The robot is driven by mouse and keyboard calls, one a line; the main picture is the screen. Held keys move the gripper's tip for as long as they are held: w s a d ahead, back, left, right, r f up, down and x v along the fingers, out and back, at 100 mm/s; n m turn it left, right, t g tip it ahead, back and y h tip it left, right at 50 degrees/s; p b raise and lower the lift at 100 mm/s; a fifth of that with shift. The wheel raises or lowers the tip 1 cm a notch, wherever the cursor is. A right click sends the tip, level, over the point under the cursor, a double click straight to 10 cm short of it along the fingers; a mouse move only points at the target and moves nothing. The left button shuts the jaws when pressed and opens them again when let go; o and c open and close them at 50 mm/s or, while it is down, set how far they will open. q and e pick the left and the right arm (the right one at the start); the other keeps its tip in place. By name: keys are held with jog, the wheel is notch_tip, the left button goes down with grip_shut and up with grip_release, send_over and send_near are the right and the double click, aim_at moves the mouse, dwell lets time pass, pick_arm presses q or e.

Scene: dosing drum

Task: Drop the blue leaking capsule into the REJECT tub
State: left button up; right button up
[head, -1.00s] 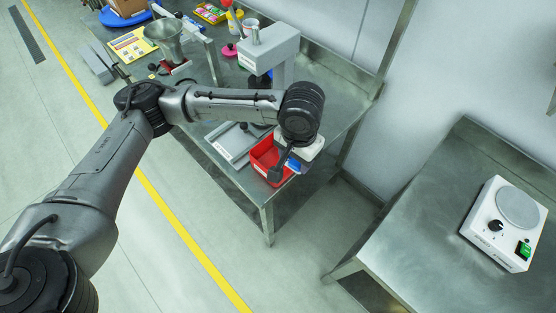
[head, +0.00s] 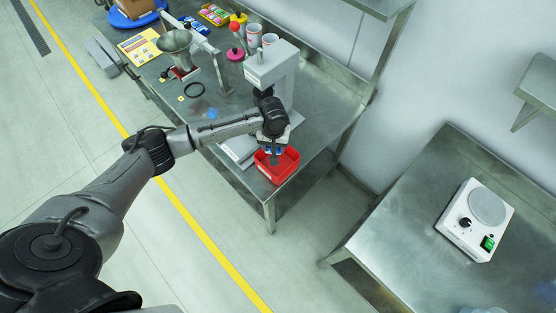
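The red tub (head: 289,168) stands near the front right corner of the steel bench. It has a pale label on its front side, too small to read; I take it as the REJECT tub. My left gripper (head: 274,159) points down over this tub, with its dark finger at or just inside the opening. Something blue shows at the gripper, partly hidden by the hand; I cannot tell whether it is the capsule or part of the gripper. The finger gap is too small to judge. My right gripper is not in view.
A grey press-like stand (head: 271,66) rises behind the tub. A flat grey tray (head: 238,149) lies left of it. A metal funnel (head: 175,43), a black ring (head: 195,90) and a blue patch (head: 212,113) are farther back. A white device (head: 476,222) stands on the right table.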

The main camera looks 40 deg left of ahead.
pick_arm(q)
notch_tip(320, 180, down, 7)
jog(key=w+a+m+b, duration=0.1)
jog(key=w+a+b, duration=0.1)
jog(key=b, duration=0.5)
dwell(0.3)
jog(key=shift+r, duration=0.1)
jog(key=o, duration=1)
jog(key=shift+c, duration=0.2)
jog(key=shift+r, duration=0.1)
notch_tip(320, 180, up, 14)
jog(key=p, duration=0.1)
jog(key=shift+f, duration=0.2)
